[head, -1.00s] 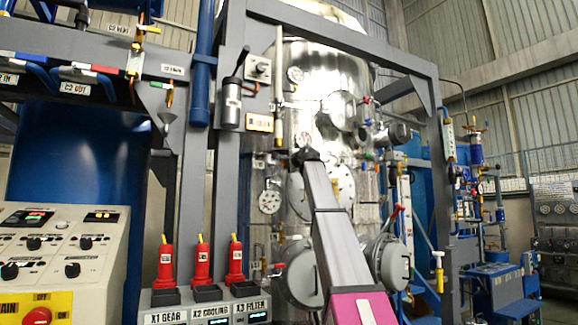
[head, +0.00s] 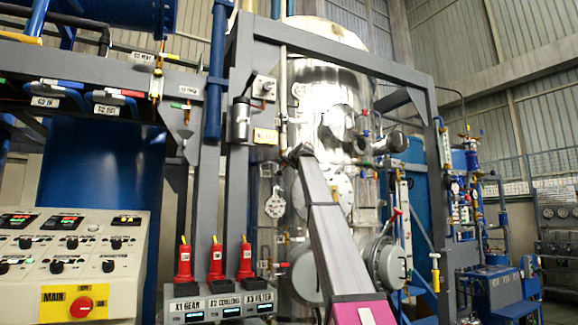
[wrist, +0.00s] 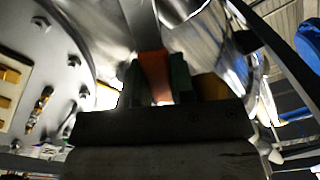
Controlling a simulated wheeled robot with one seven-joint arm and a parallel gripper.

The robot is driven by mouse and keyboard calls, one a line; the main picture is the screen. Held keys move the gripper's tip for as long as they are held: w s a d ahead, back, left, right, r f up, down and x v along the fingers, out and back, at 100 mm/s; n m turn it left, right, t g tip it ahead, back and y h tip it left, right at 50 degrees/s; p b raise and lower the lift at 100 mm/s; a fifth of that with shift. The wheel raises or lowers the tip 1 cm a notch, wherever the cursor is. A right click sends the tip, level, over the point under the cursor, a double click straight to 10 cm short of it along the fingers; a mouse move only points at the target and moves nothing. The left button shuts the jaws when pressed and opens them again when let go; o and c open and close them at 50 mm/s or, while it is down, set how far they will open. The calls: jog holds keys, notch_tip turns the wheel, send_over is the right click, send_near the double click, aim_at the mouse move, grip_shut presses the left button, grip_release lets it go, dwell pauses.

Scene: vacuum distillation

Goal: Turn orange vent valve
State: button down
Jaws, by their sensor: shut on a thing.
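In the wrist view an orange handle (wrist: 154,66), which I take to be the orange vent valve's, stands upright between the two dark green-grey fingers of my gripper (wrist: 153,84). The fingers are closed on its sides. A grey metal part rises above the handle. In the head view my arm reaches up to the front of the shiny steel vessel (head: 325,80); my gripper and the held handle cannot be made out there.
A flange with bolts (wrist: 45,60) fills the left of the wrist view, close to my gripper. A grey frame (head: 340,52) surrounds the vessel. A control panel (head: 65,262) and red bottles (head: 215,262) stand left of my arm.

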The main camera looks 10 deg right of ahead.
jog(key=n, duration=0.1)
jog(key=a, duration=0.1)
jog(key=n, duration=0.1)
jog(key=shift+s+a+r+n, duration=0.25)
jog(key=shift+r+n, duration=0.05)
jog(key=shift+r, duration=0.05)
jog(key=shift+s+a+r+n, duration=0.15)
jog(key=shift+a+n, duration=0.2)
jog(key=shift+n, duration=0.3)
jog(key=shift+s+a+n, duration=0.1)
jog(key=shift+a+n, duration=0.25)
jog(key=shift+n, duration=0.3)
jog(key=c, duration=1)
grip_release()
jog(key=shift+o, duration=0.2)
jog(key=v, duration=1)
jog(key=shift+s, duration=0.4)
